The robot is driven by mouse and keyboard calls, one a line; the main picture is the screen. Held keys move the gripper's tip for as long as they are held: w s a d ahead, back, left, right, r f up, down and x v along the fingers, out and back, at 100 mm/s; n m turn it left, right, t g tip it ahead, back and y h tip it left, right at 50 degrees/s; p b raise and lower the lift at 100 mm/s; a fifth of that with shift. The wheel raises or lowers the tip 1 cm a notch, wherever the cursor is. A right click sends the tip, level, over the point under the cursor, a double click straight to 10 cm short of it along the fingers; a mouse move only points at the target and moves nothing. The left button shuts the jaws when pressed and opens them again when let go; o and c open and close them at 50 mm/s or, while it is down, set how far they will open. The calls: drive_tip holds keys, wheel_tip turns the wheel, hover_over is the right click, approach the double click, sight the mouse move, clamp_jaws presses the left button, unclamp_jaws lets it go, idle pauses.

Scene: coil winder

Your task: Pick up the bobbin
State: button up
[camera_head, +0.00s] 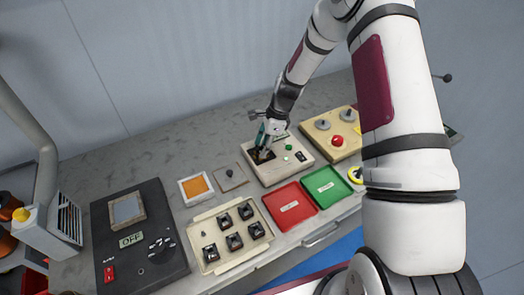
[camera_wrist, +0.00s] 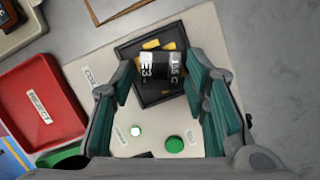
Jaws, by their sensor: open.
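The bobbin (camera_wrist: 160,72), a dark block with pale lettering on its top, sits in the black square nest (camera_wrist: 152,97) of a beige tester box (camera_wrist: 85,75). My gripper (camera_wrist: 158,80) is open, with its teal fingers on either side of the bobbin in the wrist view. I cannot tell whether they touch it. In the head view my gripper (camera_head: 264,148) points down at the nest on the tester (camera_head: 275,176), and the bobbin there is mostly hidden by the fingers.
A red tray (camera_head: 289,206) and a green tray (camera_head: 326,187) lie in front of the tester. A cream tray (camera_head: 212,263) with several dark bobbins is to the left. A wooden board (camera_head: 345,146) with a red button stands to the right. Bare bench lies behind.

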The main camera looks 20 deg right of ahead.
drive_tip(key=shift+a+f, duration=0.15)
drive_tip(key=shift+f, duration=0.35)
clamp_jaws()
drive_tip(key=shift+w+r, duration=0.1)
drive_tip(key=shift+r, duration=0.55)
wheel_tip(320, 180, up, 2)
drive_tip(key=shift+w+b, duration=0.1)
drive_tip(key=shift+b, duration=0.3)
drive_tip(key=shift+s+r, duration=0.2)
drive_tip(key=shift+s, duration=0.5)
drive_tip(key=s+a+r, duration=0.1)
drive_tip(key=s, duration=1.4)
drive_tip(key=shift+r, duration=0.15)
